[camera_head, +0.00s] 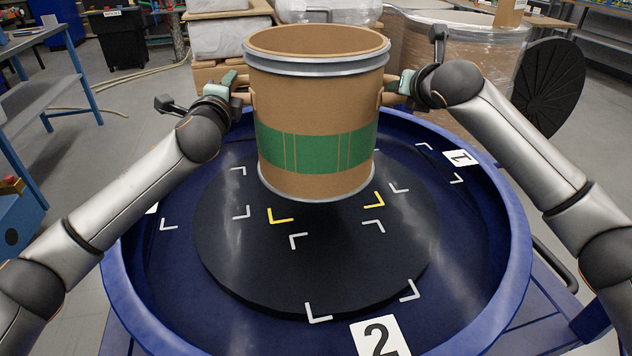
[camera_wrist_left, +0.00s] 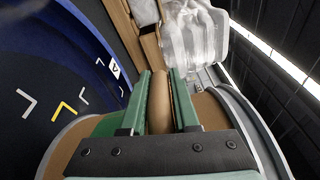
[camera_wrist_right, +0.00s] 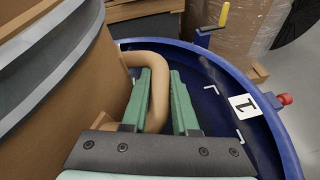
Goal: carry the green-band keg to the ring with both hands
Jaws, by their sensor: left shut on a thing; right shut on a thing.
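The green-band keg (camera_head: 316,105) is a tan drum with a grey metal rim and a green band. It is upright over the black disc (camera_head: 225,255) inside the round blue ring (camera_head: 518,235). Whether its base touches the disc is hard to tell. My left gripper (camera_head: 243,87) is shut on the keg's left side handle, which shows between the green fingers in the left wrist view (camera_wrist_left: 159,105). My right gripper (camera_head: 391,84) is shut on the right side handle (camera_wrist_right: 157,85). The disc behind the keg is hidden.
Yellow corner marks (camera_head: 280,216) and several white ones lie on the disc and blue floor around the keg. A "2" label (camera_head: 381,338) is at the front and a "1" label (camera_head: 460,158) at the right. Wrapped goods (camera_head: 455,65) stand behind; a blue-legged table (camera_head: 45,75) is left.

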